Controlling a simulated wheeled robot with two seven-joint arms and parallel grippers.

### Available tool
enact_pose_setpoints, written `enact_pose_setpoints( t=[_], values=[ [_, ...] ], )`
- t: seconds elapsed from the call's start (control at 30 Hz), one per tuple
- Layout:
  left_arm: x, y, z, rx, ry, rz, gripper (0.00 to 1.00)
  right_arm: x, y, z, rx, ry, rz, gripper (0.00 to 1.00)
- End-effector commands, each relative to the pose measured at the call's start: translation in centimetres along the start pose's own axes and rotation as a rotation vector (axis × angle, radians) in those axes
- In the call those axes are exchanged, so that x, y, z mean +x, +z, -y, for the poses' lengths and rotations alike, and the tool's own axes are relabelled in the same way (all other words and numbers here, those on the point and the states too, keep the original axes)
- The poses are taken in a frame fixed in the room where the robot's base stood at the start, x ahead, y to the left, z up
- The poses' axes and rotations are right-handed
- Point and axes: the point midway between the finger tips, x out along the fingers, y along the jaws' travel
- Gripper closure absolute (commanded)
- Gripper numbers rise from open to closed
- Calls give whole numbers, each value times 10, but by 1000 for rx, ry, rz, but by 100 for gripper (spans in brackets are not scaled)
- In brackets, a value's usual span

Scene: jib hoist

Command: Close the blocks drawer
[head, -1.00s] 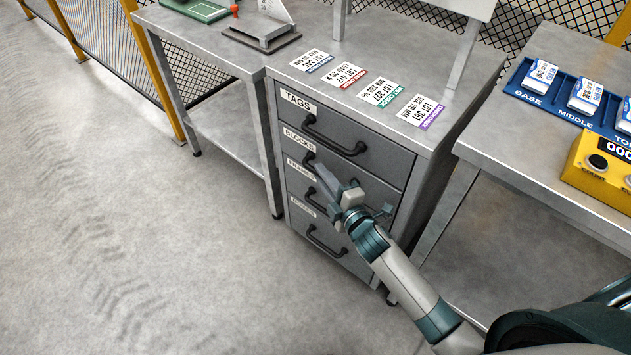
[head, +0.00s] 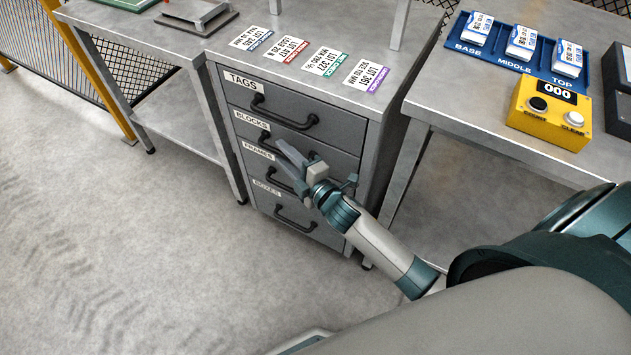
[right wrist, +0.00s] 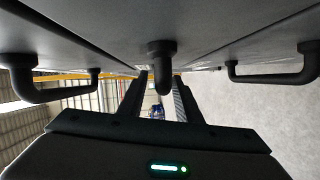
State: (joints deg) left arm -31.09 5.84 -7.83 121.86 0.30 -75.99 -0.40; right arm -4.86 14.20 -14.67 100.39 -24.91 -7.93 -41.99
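The blocks drawer (head: 252,120) is the second one down in a grey cabinet, under the TAGS drawer (head: 241,80). Its front looks flush or nearly flush with the others; I see no clear gap. Its dark bar handle (head: 266,138) is partly hidden by my right gripper (head: 294,157). In the right wrist view a dark handle (right wrist: 162,68) stands between the two fingers of the right gripper (right wrist: 158,98), with space showing on both sides, so the gripper is open. I cannot tell whether it touches. My left gripper is not in view.
The frames drawer (head: 258,150) and boxes drawer (head: 267,187) lie below. Lot cards (head: 313,62) lie on the cabinet top. A table with a blue tray (head: 490,59) and a yellow counter box (head: 549,111) stands to the right. The floor at left is clear.

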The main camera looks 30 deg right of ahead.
Motion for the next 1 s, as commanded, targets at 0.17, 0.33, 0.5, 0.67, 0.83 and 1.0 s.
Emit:
enact_pose_setpoints(
  t=[0.17, 0.33, 0.5, 0.67, 0.83, 1.0],
  values=[
    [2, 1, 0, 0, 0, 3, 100, -26, 0, 1, 0, -2, 0, 69],
    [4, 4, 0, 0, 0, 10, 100, -58, 0, 1, 2, -2, 1, 69],
    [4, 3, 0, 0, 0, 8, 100, -90, 1, 1, 1, -2, 1, 69],
    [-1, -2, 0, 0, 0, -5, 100, -118, 1, 1, 0, -3, 2, 69],
    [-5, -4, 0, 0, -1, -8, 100, -142, 1, 1, 1, -1, 2, 69],
    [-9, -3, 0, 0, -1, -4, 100, -155, 2, 0, 0, 0, 3, 69]
  ],
)
